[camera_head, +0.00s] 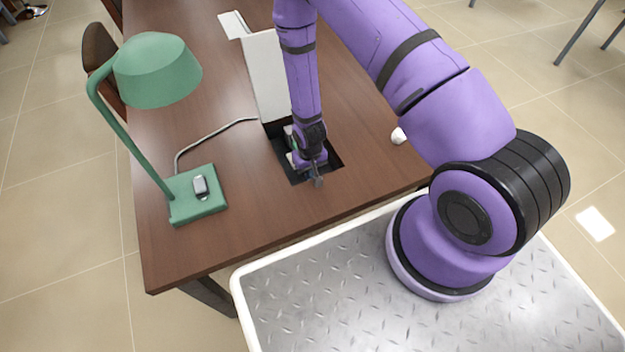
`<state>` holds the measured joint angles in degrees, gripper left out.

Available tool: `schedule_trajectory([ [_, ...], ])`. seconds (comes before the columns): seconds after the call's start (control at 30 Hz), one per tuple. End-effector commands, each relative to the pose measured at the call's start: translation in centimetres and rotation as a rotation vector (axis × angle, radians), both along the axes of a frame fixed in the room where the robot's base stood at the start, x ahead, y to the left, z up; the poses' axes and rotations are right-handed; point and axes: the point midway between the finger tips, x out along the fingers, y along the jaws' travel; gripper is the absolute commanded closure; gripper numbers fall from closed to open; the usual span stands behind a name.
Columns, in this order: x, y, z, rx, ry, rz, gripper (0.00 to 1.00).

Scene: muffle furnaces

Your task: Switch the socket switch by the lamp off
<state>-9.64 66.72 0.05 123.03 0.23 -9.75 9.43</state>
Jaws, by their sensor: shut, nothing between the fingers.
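A green desk lamp (155,72) stands on the left part of the brown table, with a pale switch (200,186) on its square base (197,205). A grey cord (210,131) runs from the lamp to a dark recess (335,160) in the tabletop, where the socket is. A raised white lid (265,75) stands behind the recess. My gripper (317,180) is shut and empty, over the front part of the recess. My arm and gripper hide most of the inside, so the socket switch and its position cannot be made out.
The brown table (255,215) is clear between the lamp base and the recess. A white flat item (233,25) is at the back. A chair (98,48) stands behind the lamp.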

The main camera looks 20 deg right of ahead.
Motion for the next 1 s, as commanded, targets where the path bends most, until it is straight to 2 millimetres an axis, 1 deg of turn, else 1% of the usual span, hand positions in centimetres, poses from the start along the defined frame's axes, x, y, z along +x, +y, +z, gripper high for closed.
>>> schedule_trajectory([
  [0.67, 0.0, 0.0, -0.8, 0.000, 0.000, 0.000, 1.00],
  [0.77, 0.0, 0.0, -0.5, 0.000, -0.001, 0.000, 1.00],
  [1.0, 0.0, 0.0, 1.1, 0.000, -0.002, 0.000, 1.00],
])
